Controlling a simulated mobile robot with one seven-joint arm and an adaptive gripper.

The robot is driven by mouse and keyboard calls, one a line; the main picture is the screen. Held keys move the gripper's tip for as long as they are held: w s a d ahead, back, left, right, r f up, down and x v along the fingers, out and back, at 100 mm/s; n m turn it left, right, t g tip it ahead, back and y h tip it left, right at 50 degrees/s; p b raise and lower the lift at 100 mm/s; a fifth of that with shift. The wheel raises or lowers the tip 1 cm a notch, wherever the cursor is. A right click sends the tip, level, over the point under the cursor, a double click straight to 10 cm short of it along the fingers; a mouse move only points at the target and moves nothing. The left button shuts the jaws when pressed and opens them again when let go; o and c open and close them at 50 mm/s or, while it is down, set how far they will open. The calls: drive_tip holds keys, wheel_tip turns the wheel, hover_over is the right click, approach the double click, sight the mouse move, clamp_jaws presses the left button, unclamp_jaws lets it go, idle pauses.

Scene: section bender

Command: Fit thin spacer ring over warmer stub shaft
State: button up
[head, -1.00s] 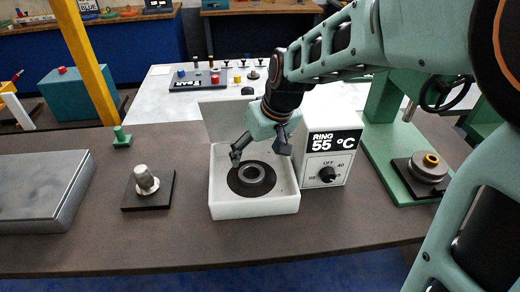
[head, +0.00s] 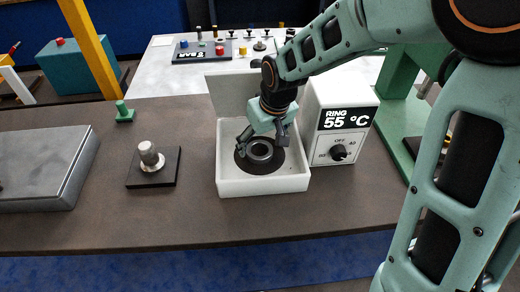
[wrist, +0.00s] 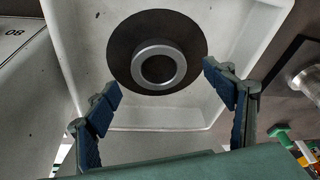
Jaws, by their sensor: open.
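A grey metal ring (head: 260,151) lies on a dark round disc (wrist: 125,58) inside the open white warmer box (head: 296,184). The ring also shows in the wrist view (wrist: 173,76), with a dark centre. My gripper (head: 261,146) is open over the box, its two fingers spread to either side of the ring. In the wrist view my gripper (wrist: 162,86) holds nothing, and the fingertips appear apart from the ring; their exact height is unclear. A stub shaft (head: 151,154) stands upright on a black square plate (head: 140,181), left of the box; part of it shows in the wrist view (wrist: 306,82).
The warmer's control unit (head: 325,148), reading RING 55 °C, stands right of the box. The box's raised lid (head: 226,97) is behind. A grey metal block (head: 50,180) lies at far left, a small green peg (head: 124,113) behind the shaft. The front bench strip is clear.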

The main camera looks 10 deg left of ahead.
sight(258, 153)
drive_tip(key=x, duration=0.3)
drive_tip(key=shift+w+f, duration=0.1)
drive_tip(key=shift+f, duration=0.05)
drive_tip(key=c, duration=1.4)
drive_tip(key=shift+o, duration=0.2)
